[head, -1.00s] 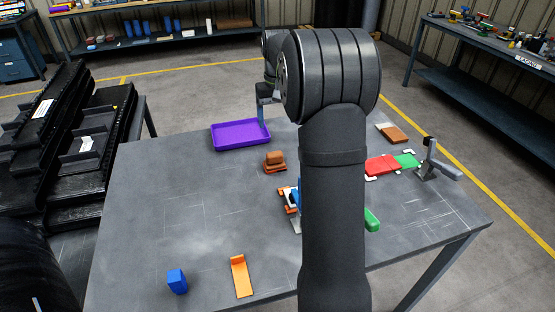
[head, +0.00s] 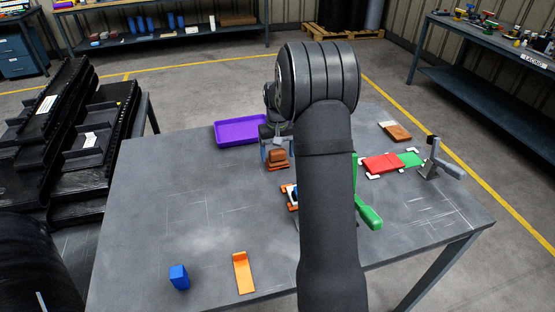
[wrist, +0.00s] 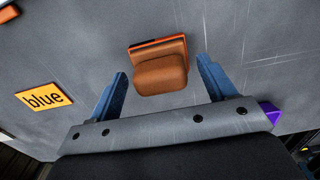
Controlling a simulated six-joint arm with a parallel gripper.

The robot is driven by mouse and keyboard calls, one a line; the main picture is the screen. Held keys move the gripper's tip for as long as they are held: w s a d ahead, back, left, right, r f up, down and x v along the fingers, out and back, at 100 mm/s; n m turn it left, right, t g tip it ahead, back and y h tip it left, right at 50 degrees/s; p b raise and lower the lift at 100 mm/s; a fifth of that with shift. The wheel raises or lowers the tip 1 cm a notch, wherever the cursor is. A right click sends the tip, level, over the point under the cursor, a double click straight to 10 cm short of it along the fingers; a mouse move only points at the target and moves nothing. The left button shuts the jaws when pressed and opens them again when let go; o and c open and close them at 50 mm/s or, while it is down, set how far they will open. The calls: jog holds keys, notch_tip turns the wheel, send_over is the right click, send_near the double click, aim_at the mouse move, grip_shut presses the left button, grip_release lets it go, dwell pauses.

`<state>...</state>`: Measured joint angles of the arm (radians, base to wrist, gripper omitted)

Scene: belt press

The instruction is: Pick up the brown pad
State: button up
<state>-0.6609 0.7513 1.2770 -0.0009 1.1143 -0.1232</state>
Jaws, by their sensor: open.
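The brown pad (head: 277,155) is a small rounded block sitting on an orange base (head: 272,166) near the middle of the table, just right of and in front of the purple tray. In the wrist view the brown pad (wrist: 161,78) lies between my gripper's (wrist: 162,66) two blue fingers, with the orange base (wrist: 158,42) showing along its far edge. My gripper (head: 276,150) is open and empty, with a finger to either side of the pad. I cannot tell how far the fingertips are above the table. My arm hides part of the table in the head view.
A purple tray (head: 241,131) lies just behind the pad. A yellow "blue" label (wrist: 40,97) is on the table. A red plate (head: 382,163), green handle (head: 369,212) and grey clamp (head: 433,157) lie right. A blue block (head: 179,277) and orange piece (head: 243,272) lie in front.

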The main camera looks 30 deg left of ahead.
aim_at(278, 150)
jog(key=shift+f, duration=0.15)
jog(key=c, duration=1.2)
notch_tip(278, 150, up, 5)
jog(key=shift+f, duration=0.2)
jog(key=d+r, duration=0.2)
jog(key=d, duration=0.2)
jog(key=d+r, duration=0.2)
jog(key=d, duration=0.1)
jog(key=w+d+r, duration=0.1)
jog(key=d+r, duration=0.1)
jog(key=d, duration=0.2)
jog(key=shift+w+d+r, duration=0.1)
jog(key=shift+d+r, duration=0.15)
jog(key=shift+d, duration=0.05)
